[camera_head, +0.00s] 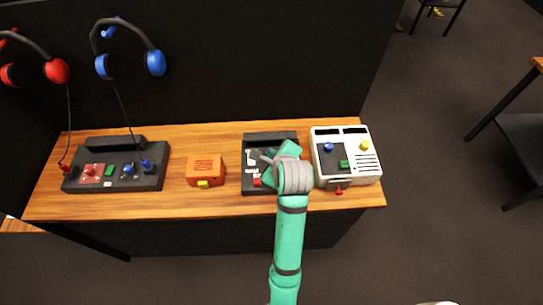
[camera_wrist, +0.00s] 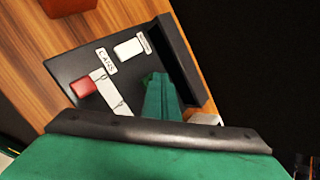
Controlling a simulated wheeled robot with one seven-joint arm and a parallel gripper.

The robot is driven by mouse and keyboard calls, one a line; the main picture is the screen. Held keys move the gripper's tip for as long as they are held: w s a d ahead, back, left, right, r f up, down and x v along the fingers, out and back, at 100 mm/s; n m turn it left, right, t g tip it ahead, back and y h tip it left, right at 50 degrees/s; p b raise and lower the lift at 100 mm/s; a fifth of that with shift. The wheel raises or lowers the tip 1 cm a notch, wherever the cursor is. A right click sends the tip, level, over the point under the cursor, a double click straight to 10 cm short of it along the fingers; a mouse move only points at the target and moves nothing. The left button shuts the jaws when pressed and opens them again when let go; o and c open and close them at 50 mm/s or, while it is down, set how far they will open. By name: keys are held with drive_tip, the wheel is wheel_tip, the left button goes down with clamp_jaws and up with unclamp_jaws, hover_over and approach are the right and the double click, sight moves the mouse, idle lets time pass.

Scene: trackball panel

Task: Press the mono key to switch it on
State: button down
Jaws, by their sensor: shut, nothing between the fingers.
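A dark panel (camera_head: 271,139) lies on the wooden counter, partly hidden by my arm. It also shows in the wrist view (camera_wrist: 72,66), with a white key (camera_wrist: 128,48), a red key (camera_wrist: 83,87) and a white label reading "CANS" (camera_wrist: 105,61). A small label (camera_wrist: 145,42) beside the white key is too small to read, so I cannot tell which key is mono. My gripper (camera_head: 262,157) is shut and empty over the panel. In the wrist view its green fingers (camera_wrist: 159,78) are to the right of and below the white key; contact with the panel cannot be told.
A white console (camera_head: 362,177) with coloured knobs stands close at the right. An orange box (camera_head: 206,167) sits to the left, and a black headphone unit (camera_head: 152,176) farther left. Blue headphones (camera_head: 130,47) hang on the dark back wall. Bare counter (camera_head: 225,205) shows in front.

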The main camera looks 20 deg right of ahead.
drive_tip(key=shift+f, duration=0.4)
drive_tip(key=shift+s+r, duration=0.1)
drive_tip(key=shift+a+r, duration=0.1)
drive_tip(key=shift+r, duration=3.25)
